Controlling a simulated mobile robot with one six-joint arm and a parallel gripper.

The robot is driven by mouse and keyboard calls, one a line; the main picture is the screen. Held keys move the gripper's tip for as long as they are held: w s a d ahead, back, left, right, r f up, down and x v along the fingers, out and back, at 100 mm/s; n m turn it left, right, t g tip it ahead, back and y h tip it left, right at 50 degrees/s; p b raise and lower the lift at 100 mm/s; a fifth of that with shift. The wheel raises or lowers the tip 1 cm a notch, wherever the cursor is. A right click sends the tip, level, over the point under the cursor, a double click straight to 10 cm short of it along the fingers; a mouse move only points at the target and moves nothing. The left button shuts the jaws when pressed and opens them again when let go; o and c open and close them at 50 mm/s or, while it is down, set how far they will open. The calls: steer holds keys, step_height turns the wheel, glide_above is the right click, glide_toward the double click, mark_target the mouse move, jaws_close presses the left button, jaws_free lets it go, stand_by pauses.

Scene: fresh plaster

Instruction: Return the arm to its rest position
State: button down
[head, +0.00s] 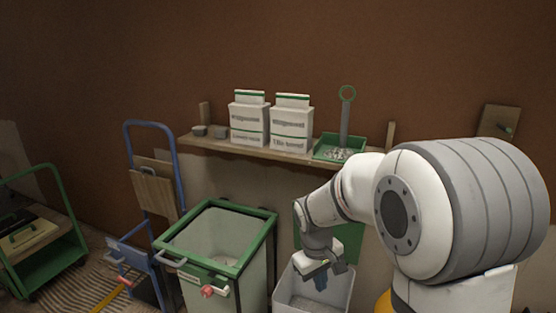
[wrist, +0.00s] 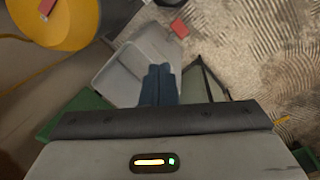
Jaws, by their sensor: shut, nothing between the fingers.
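My gripper (head: 321,282) hangs pointing down over a light grey bin (head: 293,297) in the head view, at the end of my bent arm. In the wrist view my gripper (wrist: 160,72) shows as two dark blue fingers pressed together, with nothing between them. The grey bin (wrist: 128,66) lies below and around the fingers in that view. Its inside looks empty where I can see it; part is hidden behind the fingers and the gripper body.
A green-rimmed bin (head: 232,270) stands left of the grey bin. A shelf (head: 205,144) behind holds two white bags (head: 291,128) and a green tray (head: 323,154). A blue hand truck (head: 178,165) and a green cart (head: 68,258) stand left. A yellow round object (wrist: 75,18) lies nearby.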

steer(key=s+d+r+m+t+p, duration=0.1)
steer(key=s+d+r+m+p, duration=0.1)
steer(key=s+r+p, duration=0.4)
steer(key=s+d+r+m+t+y+p, duration=0.1)
steer(key=s+d+r+m+p, duration=0.2)
steer(key=s+r+p, duration=0.3)
steer(key=s+r, duration=0.5)
steer(key=r, duration=0.5)
steer(key=shift+s+m+y, duration=0.3)
